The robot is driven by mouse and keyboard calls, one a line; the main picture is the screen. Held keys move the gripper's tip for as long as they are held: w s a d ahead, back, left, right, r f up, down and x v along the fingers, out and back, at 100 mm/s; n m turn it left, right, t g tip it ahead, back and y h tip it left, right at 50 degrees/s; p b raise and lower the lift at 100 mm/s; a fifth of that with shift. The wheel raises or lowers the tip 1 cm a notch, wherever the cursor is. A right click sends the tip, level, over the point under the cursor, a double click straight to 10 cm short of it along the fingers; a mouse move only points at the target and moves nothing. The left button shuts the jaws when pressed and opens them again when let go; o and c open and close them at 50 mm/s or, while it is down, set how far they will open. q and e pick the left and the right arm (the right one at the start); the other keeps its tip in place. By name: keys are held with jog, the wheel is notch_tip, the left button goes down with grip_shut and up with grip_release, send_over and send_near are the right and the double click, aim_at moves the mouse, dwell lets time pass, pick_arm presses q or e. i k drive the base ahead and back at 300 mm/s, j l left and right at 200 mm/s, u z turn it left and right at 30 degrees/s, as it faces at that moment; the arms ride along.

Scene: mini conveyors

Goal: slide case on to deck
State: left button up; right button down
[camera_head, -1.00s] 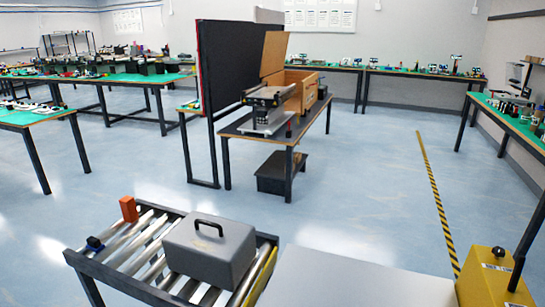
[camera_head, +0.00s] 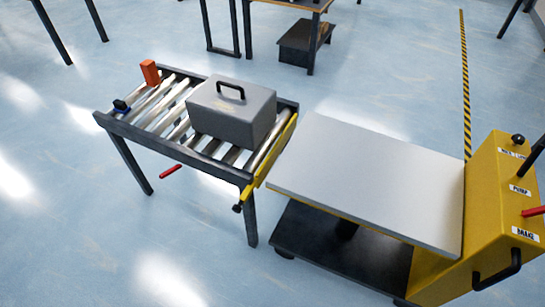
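A grey case (camera_head: 232,112) with a black top handle stands upright on the right part of a roller conveyor (camera_head: 205,152). A yellow bar (camera_head: 270,158) runs along the conveyor's right end, between the case and a lift cart. The cart's flat light-grey deck (camera_head: 370,180) lies to the right, roughly level with the rollers. Neither of my grippers is in view.
The cart's yellow housing (camera_head: 470,220) has black and red levers and labels including PUMP and BRAKE. An orange block (camera_head: 150,72) and a dark blue item (camera_head: 121,106) sit on the conveyor's left side. A red handle (camera_head: 170,172) shows under the conveyor. Floor in front is clear.

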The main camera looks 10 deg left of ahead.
aim_at(240, 114)
jog(key=i+j+z, duration=0.35)
jog(key=j, duration=0.55)
jog(key=i+j+z, duration=0.1)
jog(key=j+z, duration=0.3)
jog(key=j, duration=0.55)
jog(key=j+z, duration=0.35)
jog(key=j, duration=0.65)
